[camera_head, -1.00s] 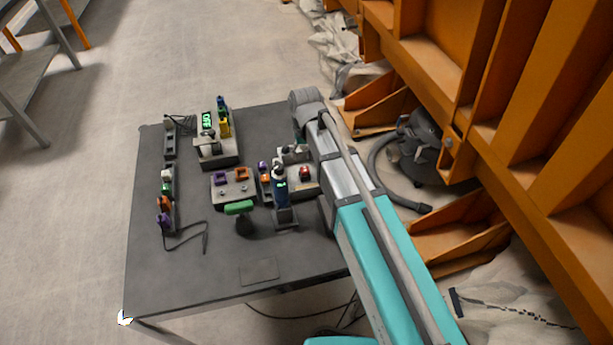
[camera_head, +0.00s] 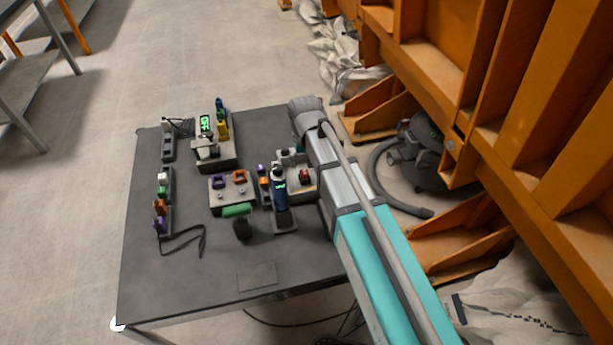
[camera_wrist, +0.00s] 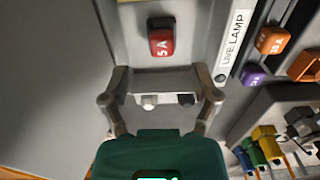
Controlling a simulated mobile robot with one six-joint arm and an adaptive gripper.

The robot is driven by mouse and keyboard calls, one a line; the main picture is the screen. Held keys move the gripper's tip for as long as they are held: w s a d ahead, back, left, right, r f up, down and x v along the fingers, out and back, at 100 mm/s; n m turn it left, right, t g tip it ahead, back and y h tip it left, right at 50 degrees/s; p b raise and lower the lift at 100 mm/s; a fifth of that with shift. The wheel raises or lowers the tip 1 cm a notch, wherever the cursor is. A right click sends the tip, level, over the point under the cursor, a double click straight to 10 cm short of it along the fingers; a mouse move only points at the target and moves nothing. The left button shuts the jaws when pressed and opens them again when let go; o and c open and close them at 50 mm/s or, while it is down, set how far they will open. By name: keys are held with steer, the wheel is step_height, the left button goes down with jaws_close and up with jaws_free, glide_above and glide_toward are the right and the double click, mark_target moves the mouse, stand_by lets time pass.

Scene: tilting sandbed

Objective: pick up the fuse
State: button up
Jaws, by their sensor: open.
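The red fuse marked "5 A" (camera_wrist: 161,38) sits on a light grey panel (camera_wrist: 190,50) in the upper middle of the wrist view. In the head view the red fuse (camera_head: 304,175) sits on the grey unit beside my arm.
An orange fuse (camera_wrist: 271,40) and a purple fuse (camera_wrist: 253,75) sit right of the "LIVE LAMP" label (camera_wrist: 234,40). Coloured connectors (camera_wrist: 265,143) lie lower right. The table's front is mostly clear.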

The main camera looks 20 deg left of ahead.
mark_target(305, 171)
steer(key=shift+a+f+b, duration=0.1)
steer(key=shift+f+b, duration=1.9)
steer(key=shift+f, duration=0.2)
jaws_close()
